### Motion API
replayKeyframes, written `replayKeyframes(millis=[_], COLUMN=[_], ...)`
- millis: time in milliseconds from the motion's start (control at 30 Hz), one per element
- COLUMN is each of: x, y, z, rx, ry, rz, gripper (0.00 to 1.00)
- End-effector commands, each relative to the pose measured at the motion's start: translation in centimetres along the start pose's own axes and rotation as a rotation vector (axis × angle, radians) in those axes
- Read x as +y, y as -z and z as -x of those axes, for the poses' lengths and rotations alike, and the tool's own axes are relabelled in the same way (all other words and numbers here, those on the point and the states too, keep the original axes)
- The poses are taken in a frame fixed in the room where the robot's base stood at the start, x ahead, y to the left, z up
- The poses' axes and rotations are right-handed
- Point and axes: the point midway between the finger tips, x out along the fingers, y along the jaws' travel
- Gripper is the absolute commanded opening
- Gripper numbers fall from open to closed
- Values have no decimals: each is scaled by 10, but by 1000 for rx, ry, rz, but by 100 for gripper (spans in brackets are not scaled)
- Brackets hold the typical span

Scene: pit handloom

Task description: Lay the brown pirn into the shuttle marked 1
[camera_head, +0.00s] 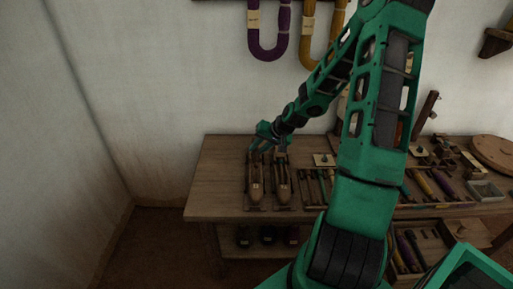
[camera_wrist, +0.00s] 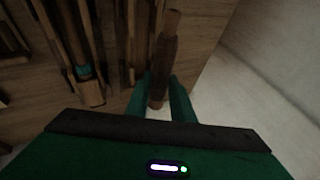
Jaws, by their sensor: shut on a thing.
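My gripper (camera_wrist: 161,100) is shut on the brown pirn (camera_wrist: 165,62), a slim dark-brown rod with a lighter wooden tip, in the wrist view. In the head view my gripper (camera_head: 268,138) is over the far ends of two wooden shuttles, and the pirn cannot be made out there. The left shuttle (camera_head: 256,184) and right shuttle (camera_head: 283,184) lie side by side on the table. Each has a pale label, too small to read, so I cannot tell which is marked 1. In the wrist view, the pirn appears beside a long wooden shuttle body (camera_wrist: 131,45). Contact cannot be told.
The wooden table (camera_head: 221,170) has bare room left of the shuttles. A row of coloured pirns (camera_head: 318,186) lies to their right. A purple hank (camera_head: 268,45) hangs on the wall above. A teal-banded wooden piece (camera_wrist: 85,74) shows in the wrist view.

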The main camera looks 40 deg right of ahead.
Motion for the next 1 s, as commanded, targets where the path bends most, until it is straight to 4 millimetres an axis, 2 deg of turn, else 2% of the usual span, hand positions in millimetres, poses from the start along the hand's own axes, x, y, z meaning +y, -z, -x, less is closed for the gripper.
replayKeyframes(millis=[700,1000], x=[29,36], y=[-20,-24], z=[-49,-59], rx=[-1,1], ry=[0,-1], rz=[0,0], gripper=[0,0])
